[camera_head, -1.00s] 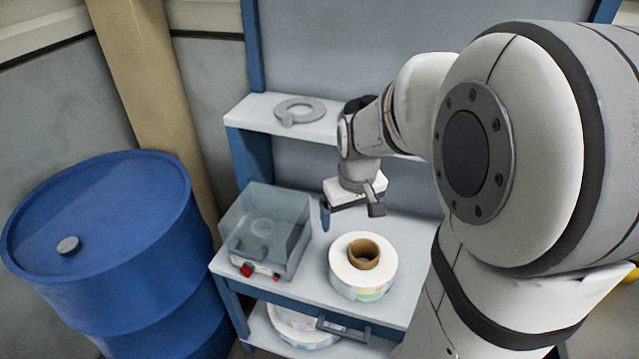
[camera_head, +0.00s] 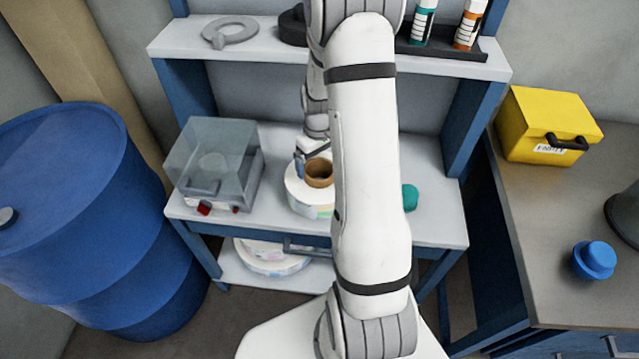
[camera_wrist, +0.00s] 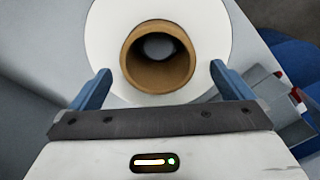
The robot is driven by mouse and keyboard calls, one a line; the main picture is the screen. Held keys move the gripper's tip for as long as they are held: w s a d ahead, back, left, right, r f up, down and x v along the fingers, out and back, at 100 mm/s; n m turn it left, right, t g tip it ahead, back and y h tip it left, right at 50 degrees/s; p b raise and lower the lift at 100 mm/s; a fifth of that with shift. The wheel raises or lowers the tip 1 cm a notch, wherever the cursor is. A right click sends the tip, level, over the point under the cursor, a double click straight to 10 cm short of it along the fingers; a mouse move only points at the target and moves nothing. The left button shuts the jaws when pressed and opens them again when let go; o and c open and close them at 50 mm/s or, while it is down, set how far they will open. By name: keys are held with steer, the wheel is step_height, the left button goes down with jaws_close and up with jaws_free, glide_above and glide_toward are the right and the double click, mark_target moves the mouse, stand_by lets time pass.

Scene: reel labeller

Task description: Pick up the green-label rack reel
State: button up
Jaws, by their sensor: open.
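A white reel (camera_head: 297,190) with a brown cardboard core (camera_head: 319,172) lies flat on the bench. Its side carries a coloured label with some green; the arm hides its right part. In the wrist view the reel (camera_wrist: 211,30) and its hollow core (camera_wrist: 184,72) lie just beyond my fingers. My gripper (camera_wrist: 160,72) is open, its two blue fingers apart and empty. In the head view my gripper (camera_head: 306,158) is partly hidden by my arm, close to the reel's back edge. More reels (camera_head: 268,267) lie on the lower shelf, labels unclear.
A clear-covered labeller box (camera_head: 215,165) with red knobs stands left of the reel. A teal object (camera_head: 410,197) is right of my arm. A blue drum (camera_head: 75,220) stands left, a yellow case (camera_head: 548,125) right.

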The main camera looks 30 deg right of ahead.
mark_target(319, 167)
steer(key=shift+d+f, duration=0.15)
steer(key=shift+f, duration=1.75)
steer(key=shift+c, duration=0.2)
steer(key=c, duration=1.8)
steer(key=shift+w+r, duration=0.1)
steer(key=shift+c, duration=0.6)
steer(key=shift+r, duration=0.1)
